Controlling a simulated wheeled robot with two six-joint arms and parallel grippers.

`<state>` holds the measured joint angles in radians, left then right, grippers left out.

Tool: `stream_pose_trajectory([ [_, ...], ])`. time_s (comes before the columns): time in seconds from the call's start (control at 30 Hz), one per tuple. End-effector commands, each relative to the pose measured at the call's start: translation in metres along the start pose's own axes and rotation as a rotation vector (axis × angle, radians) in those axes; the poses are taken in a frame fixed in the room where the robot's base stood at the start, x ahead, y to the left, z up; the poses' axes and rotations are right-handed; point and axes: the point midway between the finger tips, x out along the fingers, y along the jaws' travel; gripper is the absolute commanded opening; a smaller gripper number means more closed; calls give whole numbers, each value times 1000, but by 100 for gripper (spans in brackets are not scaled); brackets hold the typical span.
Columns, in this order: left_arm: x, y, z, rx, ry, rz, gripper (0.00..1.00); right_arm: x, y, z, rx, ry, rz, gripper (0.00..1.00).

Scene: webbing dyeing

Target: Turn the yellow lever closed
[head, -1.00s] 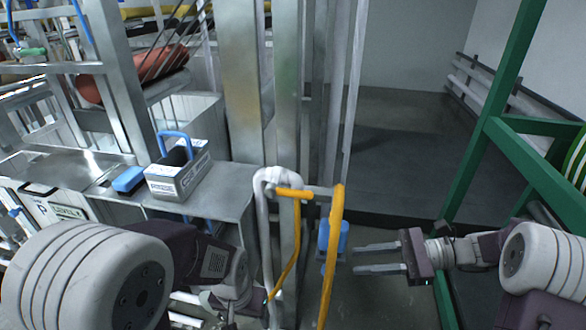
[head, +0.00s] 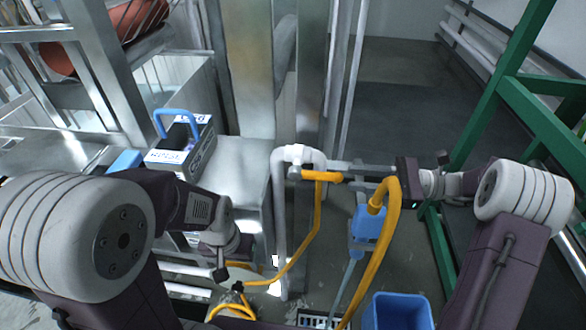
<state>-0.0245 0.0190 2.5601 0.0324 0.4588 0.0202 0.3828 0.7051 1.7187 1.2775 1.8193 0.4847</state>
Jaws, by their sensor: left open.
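The yellow lever (head: 322,176) sits on a white pipe fitting (head: 298,156) near the middle of the head view and points right. My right gripper (head: 362,171) reaches in from the right, with its fingers pointing left at the lever's height. They overlap the grey spout and yellow hose there, so I cannot tell their gap or whether they touch the lever. My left gripper (head: 246,268) is open, low and left of the white pipe, apart from the lever. Its fingers are partly hidden.
A yellow hose (head: 386,225) hangs right of the pipe, near a blue bottle-like part (head: 368,224). A blue bin (head: 398,312) stands at the bottom. A box with a blue handle (head: 180,148) rests on the metal bench (head: 238,165). A green frame (head: 490,105) stands at right.

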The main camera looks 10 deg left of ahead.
Motion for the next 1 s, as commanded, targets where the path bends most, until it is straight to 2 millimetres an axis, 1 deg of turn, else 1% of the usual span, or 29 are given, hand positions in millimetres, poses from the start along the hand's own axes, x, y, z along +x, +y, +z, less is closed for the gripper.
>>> stream_pose_trajectory([
  [0.07,0,0,0,0,0,0,69,2,0,0,0,0,1,29],
  [0.17,0,0,0,0,0,0,69,13,1,0,1,-1,4,29],
  [0.27,-1,0,0,0,0,0,69,36,1,1,1,-2,6,29],
  [0.4,-2,0,0,0,0,0,69,71,2,1,1,-1,6,29],
  [0.5,-3,0,0,0,0,0,69,92,1,1,1,-1,6,29],
  [0.6,-4,0,0,0,0,0,69,108,1,1,-1,0,5,29],
  [0.77,-4,0,0,0,0,0,69,120,1,0,0,1,2,29],
  [1.0,-4,0,0,0,0,0,69,120,1,0,0,1,1,29],
])
